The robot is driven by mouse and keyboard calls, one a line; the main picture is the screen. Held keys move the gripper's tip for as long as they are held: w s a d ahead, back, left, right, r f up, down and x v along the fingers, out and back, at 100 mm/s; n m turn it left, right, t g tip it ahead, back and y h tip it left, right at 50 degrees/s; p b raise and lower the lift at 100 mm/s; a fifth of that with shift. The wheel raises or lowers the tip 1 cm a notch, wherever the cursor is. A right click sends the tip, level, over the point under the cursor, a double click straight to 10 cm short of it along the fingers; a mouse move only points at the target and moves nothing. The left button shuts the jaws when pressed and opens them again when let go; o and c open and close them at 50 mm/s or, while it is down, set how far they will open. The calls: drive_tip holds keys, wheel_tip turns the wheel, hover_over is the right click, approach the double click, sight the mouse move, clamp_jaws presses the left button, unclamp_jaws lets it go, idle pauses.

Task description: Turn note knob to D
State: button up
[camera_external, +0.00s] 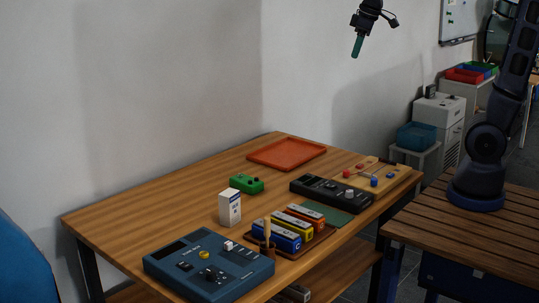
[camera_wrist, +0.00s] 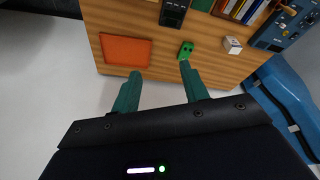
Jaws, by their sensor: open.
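A blue instrument box (camera_external: 208,265) with several knobs and buttons, one yellow, sits at the near left end of the wooden table. It shows partly at the upper right of the wrist view (camera_wrist: 284,22). A black instrument (camera_external: 331,192) with small controls lies farther right; its end shows at the top of the wrist view (camera_wrist: 174,12). The lettering is too small to tell which knob is the note knob or where it points. My gripper (camera_external: 357,47) is high above the table's far side, with green fingers apart and empty in the wrist view (camera_wrist: 160,70).
An orange tray (camera_external: 287,153) lies at the back. A wooden board with coloured pieces (camera_external: 392,178) is at right. The left tabletop is clear.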

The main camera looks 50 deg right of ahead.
drive_tip(key=w+a+f+n+g, duration=0.1)
drive_tip(key=w+a+f+n, duration=0.15)
drive_tip(key=a, duration=0.95)
drive_tip(key=w+a+f+n, duration=0.2)
drive_tip(key=w+a+f, duration=0.15)
drive_tip(key=a, duration=0.85)
drive_tip(key=w+a+f+n+g, duration=0.15)
drive_tip(key=w+a, duration=0.25)
drive_tip(key=a, duration=0.7)
drive_tip(key=n, duration=0.7)
hover_over(211, 272)
wheel_tip(211, 272, down, 22)
drive_tip(key=f, duration=0.1)
drive_tip(key=shift+g+h, duration=0.35)
drive_tip(key=shift+h, duration=0.05)
wheel_tip(211, 272, down, 10)
drive_tip(key=shift+f, duration=0.1)
clamp_jaws()
